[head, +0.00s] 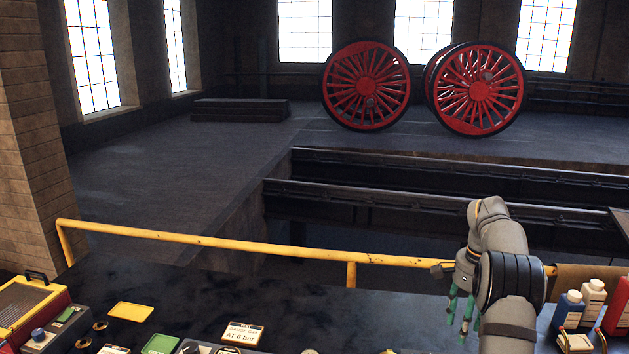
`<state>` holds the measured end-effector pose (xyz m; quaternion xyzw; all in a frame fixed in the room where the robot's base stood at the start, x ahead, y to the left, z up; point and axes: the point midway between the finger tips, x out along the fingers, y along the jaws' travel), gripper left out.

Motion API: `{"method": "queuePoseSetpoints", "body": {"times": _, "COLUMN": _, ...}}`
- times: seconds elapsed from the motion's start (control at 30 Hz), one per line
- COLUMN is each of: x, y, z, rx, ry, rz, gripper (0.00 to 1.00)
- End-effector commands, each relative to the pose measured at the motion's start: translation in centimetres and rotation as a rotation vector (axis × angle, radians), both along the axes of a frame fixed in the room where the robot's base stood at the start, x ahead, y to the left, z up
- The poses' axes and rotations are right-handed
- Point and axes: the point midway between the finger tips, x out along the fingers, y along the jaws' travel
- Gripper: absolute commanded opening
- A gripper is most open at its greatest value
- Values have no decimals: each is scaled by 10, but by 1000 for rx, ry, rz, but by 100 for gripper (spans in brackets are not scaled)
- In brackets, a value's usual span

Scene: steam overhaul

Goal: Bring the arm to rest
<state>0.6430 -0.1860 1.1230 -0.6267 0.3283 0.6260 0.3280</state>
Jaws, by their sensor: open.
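My arm rises from the lower right in the head view and bends over at the top. My gripper (457,320) hangs fingers down at its left side, above the right part of the dark bench (330,312). Its green fingers are apart and I see nothing between them. The arm hides part of the bench and of the railing behind it.
A yellow railing (225,243) runs along the bench's far edge. Bottles (592,298) stand close right of my arm. A sign (243,334), a yellow tray (131,312) and a toolbox (30,315) are at left. The bench middle is largely clear.

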Motion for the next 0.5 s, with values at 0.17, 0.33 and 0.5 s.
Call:
{"method": "queuePoseSetpoints", "body": {"times": 0.17, "x": -2, "y": 1, "z": -13, "rx": 3, "ry": 7, "rz": 2, "gripper": 45}}
{"method": "queuePoseSetpoints", "body": {"times": 0.33, "x": -2, "y": 1, "z": -46, "rx": 3, "ry": 6, "rz": 0, "gripper": 45}}
{"method": "queuePoseSetpoints", "body": {"times": 0.5, "x": -2, "y": 1, "z": -83, "rx": 3, "ry": 7, "rz": -1, "gripper": 45}}
